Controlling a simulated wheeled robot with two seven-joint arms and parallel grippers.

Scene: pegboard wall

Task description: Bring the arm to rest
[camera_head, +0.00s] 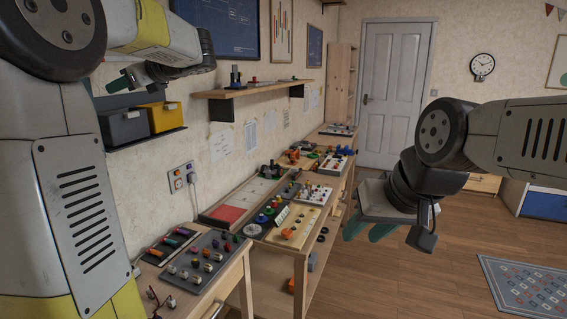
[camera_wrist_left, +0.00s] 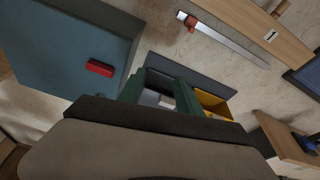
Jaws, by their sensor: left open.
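My left arm is raised at the upper left of the head view. Its gripper (camera_head: 126,80) is in front of the wall, just above the grey and yellow bins, and part of it is hidden by the wrist. In the left wrist view the two green fingers (camera_wrist_left: 160,92) stand apart, with a small pale thing seen beyond the gap; nothing is clearly held. My right gripper (camera_head: 370,226) hangs at the right over open floor, beside the workbench. Its two green fingertips show apart with nothing between them.
A grey bin (camera_head: 124,126) and a yellow bin (camera_head: 162,117) sit on a wall shelf. A wooden shelf (camera_head: 240,91) runs along the wall. Benches below carry boards with knobs, including a dark peg board (camera_head: 200,264).

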